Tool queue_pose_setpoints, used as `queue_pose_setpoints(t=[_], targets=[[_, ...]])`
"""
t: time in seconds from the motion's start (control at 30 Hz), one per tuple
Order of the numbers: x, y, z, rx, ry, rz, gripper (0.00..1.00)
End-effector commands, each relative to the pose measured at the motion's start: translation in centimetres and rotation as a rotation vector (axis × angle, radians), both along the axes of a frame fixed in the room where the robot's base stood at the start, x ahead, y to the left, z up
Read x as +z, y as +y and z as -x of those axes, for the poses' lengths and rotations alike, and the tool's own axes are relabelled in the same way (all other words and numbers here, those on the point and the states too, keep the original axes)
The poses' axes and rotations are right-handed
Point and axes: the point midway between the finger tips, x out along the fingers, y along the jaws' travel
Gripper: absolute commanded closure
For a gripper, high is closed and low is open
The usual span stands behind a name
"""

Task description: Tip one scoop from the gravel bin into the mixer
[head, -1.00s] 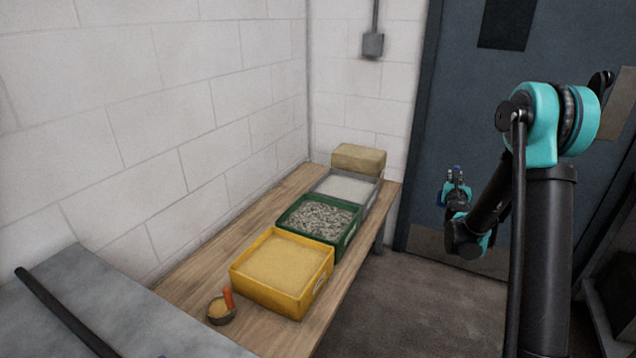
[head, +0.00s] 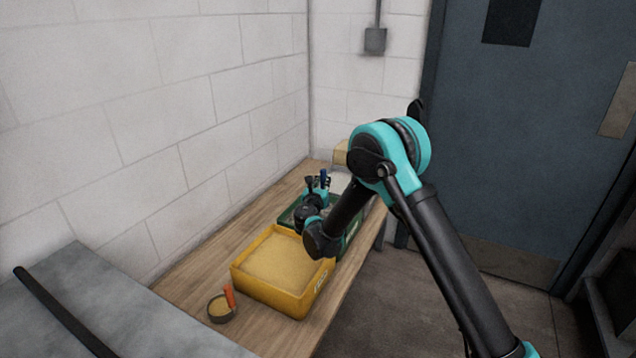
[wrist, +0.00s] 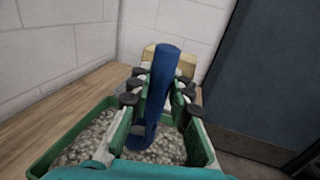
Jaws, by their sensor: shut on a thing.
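My gripper (head: 318,190) is over the green gravel bin (head: 286,214) in the head view. In the wrist view my gripper (wrist: 158,100) is shut on a blue scoop handle (wrist: 166,65), which stands tilted between the fingers. The lower end of the blue scoop is down at the grey gravel (wrist: 90,138); whether it holds any gravel is hidden. My arm covers much of the bin in the head view. I cannot make out the mixer in either view.
A yellow bin of sand (head: 246,283) stands nearer on the wooden bench (head: 205,262). Beside it is a small bowl (head: 221,309) with an orange handle (head: 230,295). Beyond the gravel are a grey bin and a tan block (head: 340,154), partly hidden. A wall runs along the left.

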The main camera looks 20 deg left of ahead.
Motion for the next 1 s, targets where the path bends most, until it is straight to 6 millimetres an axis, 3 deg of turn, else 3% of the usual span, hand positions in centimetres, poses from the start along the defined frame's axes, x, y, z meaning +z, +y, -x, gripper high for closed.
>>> queue_pose_setpoints(t=[0.13,0.47,1.0], targets=[[-0.3,1.4,1.1,0.004,0.0,0.0,1.0],[-1.4,1.5,1.2,0.004,0.0,0.0,1.0],[-5.6,1.5,1.2,0.005,0.0,0.0,1.0]])
